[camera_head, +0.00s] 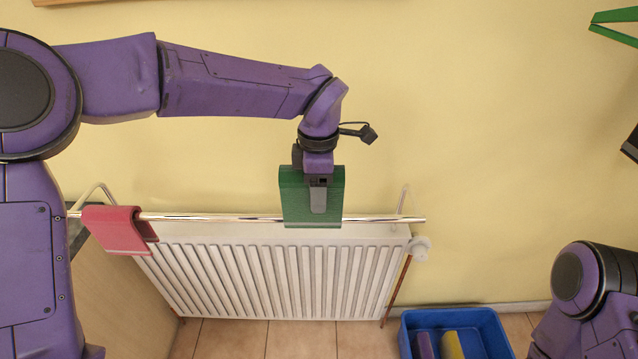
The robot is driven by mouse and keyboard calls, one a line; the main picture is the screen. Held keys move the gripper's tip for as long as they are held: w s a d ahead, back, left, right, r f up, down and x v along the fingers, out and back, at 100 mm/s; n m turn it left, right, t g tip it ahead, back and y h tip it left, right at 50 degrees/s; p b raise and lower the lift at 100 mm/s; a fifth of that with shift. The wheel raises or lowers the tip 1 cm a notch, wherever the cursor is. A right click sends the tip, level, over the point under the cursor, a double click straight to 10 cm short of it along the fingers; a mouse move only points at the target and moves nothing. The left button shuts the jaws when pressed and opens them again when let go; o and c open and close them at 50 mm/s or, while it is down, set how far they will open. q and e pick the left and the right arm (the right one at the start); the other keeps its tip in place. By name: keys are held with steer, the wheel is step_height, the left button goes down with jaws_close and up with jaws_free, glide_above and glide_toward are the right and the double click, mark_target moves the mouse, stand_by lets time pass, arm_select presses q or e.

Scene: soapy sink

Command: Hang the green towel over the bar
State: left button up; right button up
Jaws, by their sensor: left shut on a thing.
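The other finger is hidden.
A red towel (118,229) hangs over the bar's left end. A white radiator (275,280) stands below the bar. A blue crate (492,335) with a yellow and a purple item is on the tiled floor. A green object (615,18) shows at the upper right.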

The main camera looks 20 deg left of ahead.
mark_target(319, 226)
arm_select(q)
step_height(319, 226, down, 4)
steer(key=shift+r+b, duration=0.15)
steer(key=shift+b, duration=0.65)
steer(key=shift+f+b, duration=1.8)
steer(key=shift+f, duration=2)
steer(key=o, duration=1.2)
